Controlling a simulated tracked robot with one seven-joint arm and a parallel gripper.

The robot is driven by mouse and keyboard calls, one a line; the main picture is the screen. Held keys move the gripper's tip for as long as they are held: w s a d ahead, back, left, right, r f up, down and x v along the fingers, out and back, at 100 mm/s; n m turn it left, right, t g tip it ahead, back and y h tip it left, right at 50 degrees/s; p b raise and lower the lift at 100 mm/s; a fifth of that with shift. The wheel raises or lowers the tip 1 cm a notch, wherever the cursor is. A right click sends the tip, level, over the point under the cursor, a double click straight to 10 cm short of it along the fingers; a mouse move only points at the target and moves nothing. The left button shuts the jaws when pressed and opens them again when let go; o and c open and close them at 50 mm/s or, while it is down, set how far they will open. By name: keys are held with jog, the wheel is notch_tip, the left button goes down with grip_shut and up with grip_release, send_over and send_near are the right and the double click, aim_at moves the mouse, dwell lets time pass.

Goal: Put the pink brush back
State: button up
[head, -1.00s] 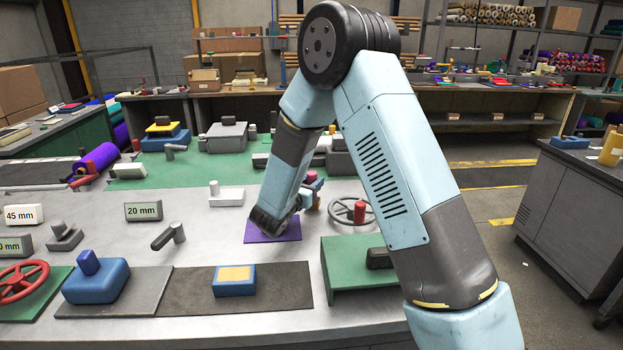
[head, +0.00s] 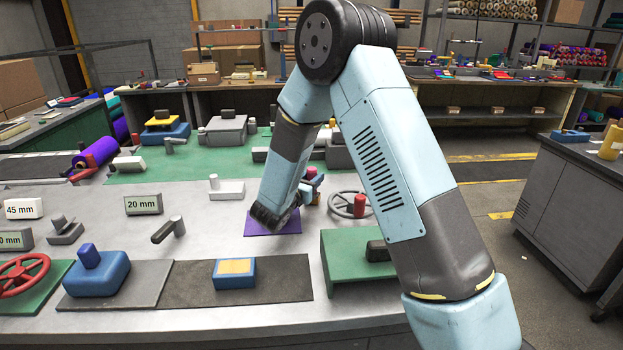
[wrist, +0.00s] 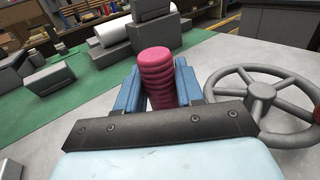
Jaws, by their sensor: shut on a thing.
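The pink brush (wrist: 156,75) stands between the two blue fingers of my gripper (wrist: 158,88) in the wrist view. Its ribbed pink handle shows, and the fingers are shut on it from both sides. Its lower end is hidden behind the dark wrist bracket. In the head view my gripper (head: 308,189) is low over the grey bench, just behind the right side of a purple mat (head: 287,223) and left of the handwheel. A small reddish part of the brush (head: 311,172) shows above the fingers there. I cannot tell whether the brush touches the bench.
A grey handwheel (head: 342,210) with a red knob stands close right of my gripper. A green stand (head: 350,250) is nearer, at right.

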jog(key=shift+f, duration=0.2)
jog(key=o, duration=1.2)
jog(key=v, duration=1.3)
jog(key=shift+s+a, duration=0.2)
jog(key=shift+s, duration=0.1)
